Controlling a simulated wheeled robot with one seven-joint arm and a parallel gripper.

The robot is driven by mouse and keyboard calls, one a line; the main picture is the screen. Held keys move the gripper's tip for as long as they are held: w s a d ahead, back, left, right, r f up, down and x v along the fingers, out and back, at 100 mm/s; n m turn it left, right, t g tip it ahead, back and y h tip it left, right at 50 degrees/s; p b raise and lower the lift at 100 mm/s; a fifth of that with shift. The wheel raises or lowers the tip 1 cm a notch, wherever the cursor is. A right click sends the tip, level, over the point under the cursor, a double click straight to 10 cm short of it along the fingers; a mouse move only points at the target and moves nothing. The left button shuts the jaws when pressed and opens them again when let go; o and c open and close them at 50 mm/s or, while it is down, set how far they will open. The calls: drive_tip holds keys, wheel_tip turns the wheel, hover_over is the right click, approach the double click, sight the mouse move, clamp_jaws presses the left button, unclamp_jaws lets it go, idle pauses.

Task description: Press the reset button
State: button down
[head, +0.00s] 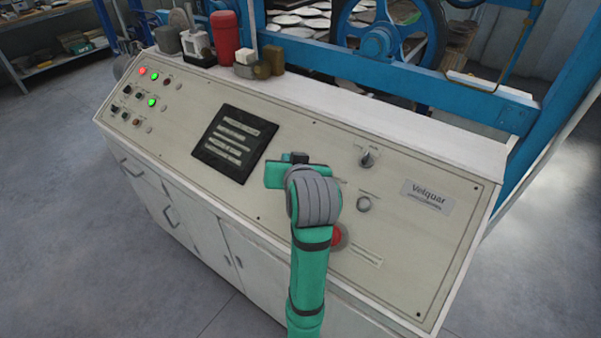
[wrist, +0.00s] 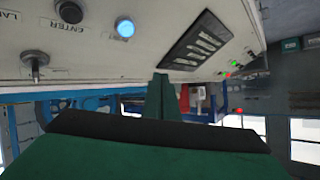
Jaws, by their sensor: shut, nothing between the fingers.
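My gripper (head: 299,158) is shut and empty in front of the control panel, just right of the black screen. It also shows in the wrist view (wrist: 162,80), its closed fingers pointing up toward the panel face. A lit blue button (wrist: 125,28) is in the wrist view, up and left of the fingertips and apart from them. My arm seems to hide it in the head view. Beside it is a dark round button (wrist: 70,11) near an "ENTER" label. No reset label is legible, so I cannot tell which button is reset.
A selector knob (head: 367,158) sits on the panel to the right. A red button (head: 337,236) is partly behind my arm. The black screen (head: 233,143) is at left. Lit indicators and small switches fill the far left. A red canister (head: 225,38) stands on the top ledge.

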drive_tip(key=shift+w+d+f, duration=0.6)
drive_tip(key=shift+f, duration=0.65)
drive_tip(key=shift+w+d+f, duration=0.55)
drive_tip(key=shift+d+f, duration=0.05)
drive_tip(key=shift+f, duration=0.7)
drive_tip(key=shift+w+d+f, duration=0.6)
drive_tip(key=shift+f, duration=0.65)
drive_tip(key=shift+f, duration=0.1)
drive_tip(key=shift+w+d+f, duration=0.15)
drive_tip(key=shift+f, duration=0.1)
drive_tip(key=shift+w+d+f, duration=0.15)
drive_tip(key=shift+f, duration=0.25)
drive_tip(key=shift+r, duration=0.15)
drive_tip(key=shift+s+a+r, duration=0.3)
drive_tip(key=shift+r, duration=0.3)
idle(0.4)
drive_tip(key=shift+s+a+r, duration=0.25)
drive_tip(key=shift+s+r, duration=0.1)
drive_tip(key=shift+r, duration=0.4)
drive_tip(key=shift+s+a+r, duration=0.25)
drive_tip(key=shift+s+r, duration=0.1)
drive_tip(key=shift+r, duration=0.35)
drive_tip(key=shift+s+a+r, duration=0.25)
drive_tip(key=shift+s+r, duration=0.1)
drive_tip(key=shift+r, duration=0.4)
